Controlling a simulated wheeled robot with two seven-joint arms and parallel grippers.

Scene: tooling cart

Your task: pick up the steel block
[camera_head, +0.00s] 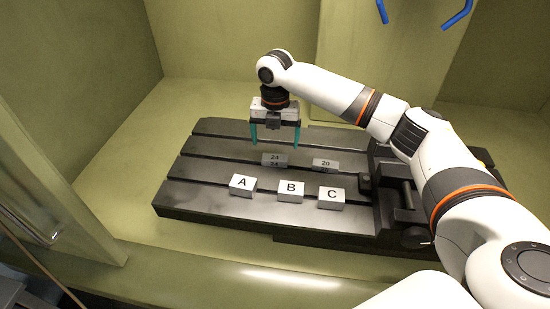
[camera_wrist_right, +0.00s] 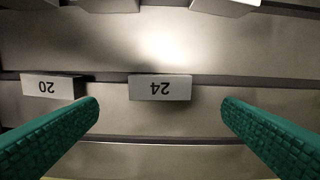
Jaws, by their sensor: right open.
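Two small grey metal-looking blocks stand on the slotted dark bed (camera_head: 222,206). One is marked 24 (camera_head: 273,160) and the other, to its right, is marked 20 (camera_head: 325,165). Neither is labelled as steel. My right gripper (camera_head: 275,145) is open and empty, its green fingers pointing down above and slightly behind block 24. In the right wrist view, block 24 (camera_wrist_right: 160,88) lies centred between the spread fingers, a little beyond their tips, and block 20 (camera_wrist_right: 48,87) is outside them, near the left finger. My left gripper is not in view.
White blocks A (camera_head: 243,185), B (camera_head: 290,191) and C (camera_head: 331,198) stand in a row at the front of the bed. A dark vise-like fixture (camera_head: 400,205) is at its right end. Enclosure walls surround the bed, and its left end is clear.

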